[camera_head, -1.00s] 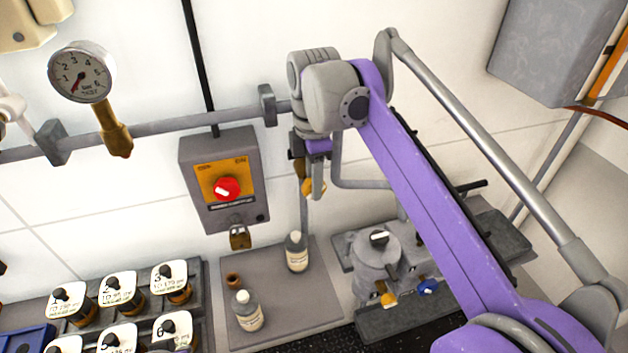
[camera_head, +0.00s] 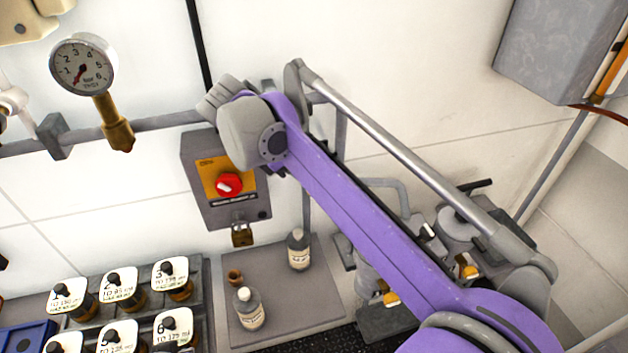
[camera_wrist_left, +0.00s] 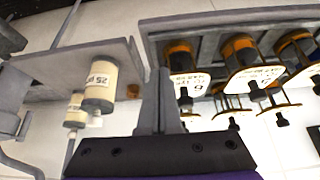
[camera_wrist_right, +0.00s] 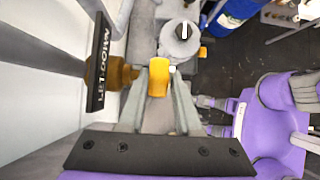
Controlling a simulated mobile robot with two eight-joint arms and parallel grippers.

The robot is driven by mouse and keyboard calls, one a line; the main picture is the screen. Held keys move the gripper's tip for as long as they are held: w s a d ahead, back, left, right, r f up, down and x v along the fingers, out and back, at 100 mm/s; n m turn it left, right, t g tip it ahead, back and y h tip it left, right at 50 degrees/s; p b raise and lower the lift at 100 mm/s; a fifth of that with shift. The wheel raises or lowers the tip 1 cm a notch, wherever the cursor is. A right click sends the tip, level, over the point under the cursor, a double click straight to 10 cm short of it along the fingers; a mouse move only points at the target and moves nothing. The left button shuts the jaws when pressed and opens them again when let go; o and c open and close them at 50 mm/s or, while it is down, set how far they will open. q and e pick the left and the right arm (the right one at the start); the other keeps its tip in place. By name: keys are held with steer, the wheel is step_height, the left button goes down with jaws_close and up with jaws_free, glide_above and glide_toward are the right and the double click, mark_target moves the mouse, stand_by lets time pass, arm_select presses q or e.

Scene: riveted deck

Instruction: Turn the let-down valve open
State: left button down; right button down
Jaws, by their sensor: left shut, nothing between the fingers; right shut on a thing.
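In the right wrist view, the let-down valve has a brass body (camera_wrist_right: 122,73) beside a black plate (camera_wrist_right: 99,62) lettered LET-DOWN. Its yellow handle (camera_wrist_right: 158,80) lies between the fingertips of my right gripper (camera_wrist_right: 159,72), which is shut on it. In the head view my purple right arm crosses the middle and hides this gripper and the valve. My left gripper (camera_wrist_left: 160,78) is shut and empty in the left wrist view, near the bottle shelf and the rack.
A gauge (camera_head: 82,64) hangs on the wall pipe. A control box (camera_head: 226,215) with a red knob and padlock is close behind my right arm. Two white-labelled bottles (camera_head: 299,250) (camera_head: 249,309) stand on a grey shelf, beside a rack of numbered jars (camera_head: 205,280).

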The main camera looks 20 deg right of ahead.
arm_select(q)
steer(key=shift+s+f+b, duration=0.3)
steer(key=shift+f+b, duration=0.1)
steer(key=shift+f, duration=0.25)
steer(key=shift+s+f+b, duration=0.3)
steer(key=shift+f+b, duration=0.05)
steer(key=shift+f, duration=0.3)
arm_select(e)
steer(key=shift+a+f+h, duration=0.1)
steer(key=shift+f+h, duration=0.05)
steer(key=shift+h, duration=0.8)
steer(key=shift+a+f+h, duration=0.1)
steer(key=shift+h, duration=0.85)
arm_select(q)
steer(key=shift+f, duration=0.1)
arm_select(e)
steer(key=c, duration=0.6)
jaws_free()
arm_select(q)
steer(key=shift+w+r, duration=0.15)
steer(key=shift+r, duration=0.2)
arm_select(e)
steer(key=v, duration=0.7)
steer(key=shift+a, duration=0.25)
